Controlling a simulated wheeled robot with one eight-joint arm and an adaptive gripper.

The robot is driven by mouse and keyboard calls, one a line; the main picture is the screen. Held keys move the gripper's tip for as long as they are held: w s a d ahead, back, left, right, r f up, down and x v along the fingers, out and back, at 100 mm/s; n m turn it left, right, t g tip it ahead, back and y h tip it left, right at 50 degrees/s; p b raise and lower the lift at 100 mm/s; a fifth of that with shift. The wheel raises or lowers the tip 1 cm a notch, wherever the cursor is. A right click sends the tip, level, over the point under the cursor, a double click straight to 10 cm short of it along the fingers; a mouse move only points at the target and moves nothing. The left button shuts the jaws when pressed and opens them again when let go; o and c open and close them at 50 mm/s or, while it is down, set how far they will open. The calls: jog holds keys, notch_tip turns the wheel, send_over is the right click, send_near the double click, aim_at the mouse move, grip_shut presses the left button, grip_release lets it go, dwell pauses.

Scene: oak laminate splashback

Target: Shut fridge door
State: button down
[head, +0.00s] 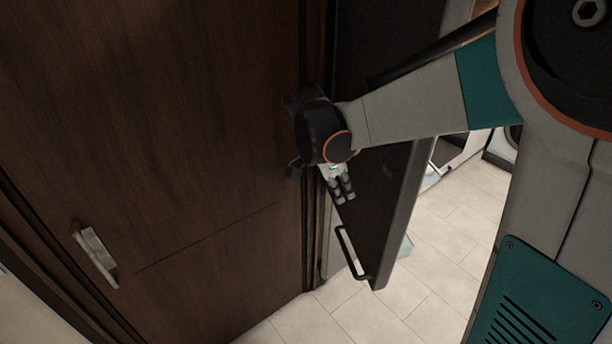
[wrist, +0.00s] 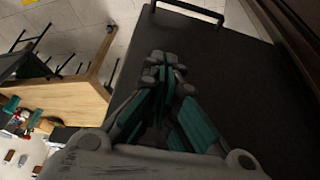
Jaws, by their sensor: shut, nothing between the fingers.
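The fridge door (head: 390,190) is a dark panel with a light grey edge, standing open at an angle out from the tall cabinetry. Its black bar handle (head: 350,255) is near its lower end in the head view. In the wrist view the dark door panel (wrist: 235,75) fills the middle and right, with the handle (wrist: 190,12) at the top. My gripper (head: 343,193) is shut and empty, in front of the door's dark face above the handle. Its closed fingers (wrist: 165,65) overlap the panel in the wrist view; I cannot tell whether they touch it. The fridge's inside is hidden.
A tall brown wooden cabinet front (head: 170,130) with a metal handle (head: 96,253) stands at the left. Light floor tiles (head: 450,235) are clear right of the door. The wrist view shows a wooden table (wrist: 65,98) at left.

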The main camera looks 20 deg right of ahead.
jog(key=d+f+b, duration=0.1)
jog(key=d+f, duration=0.6)
jog(key=f, duration=0.2)
jog(key=shift+s+d+f+b, duration=0.25)
jog(key=shift+d+f+b, duration=0.05)
jog(key=shift+d+b, duration=0.05)
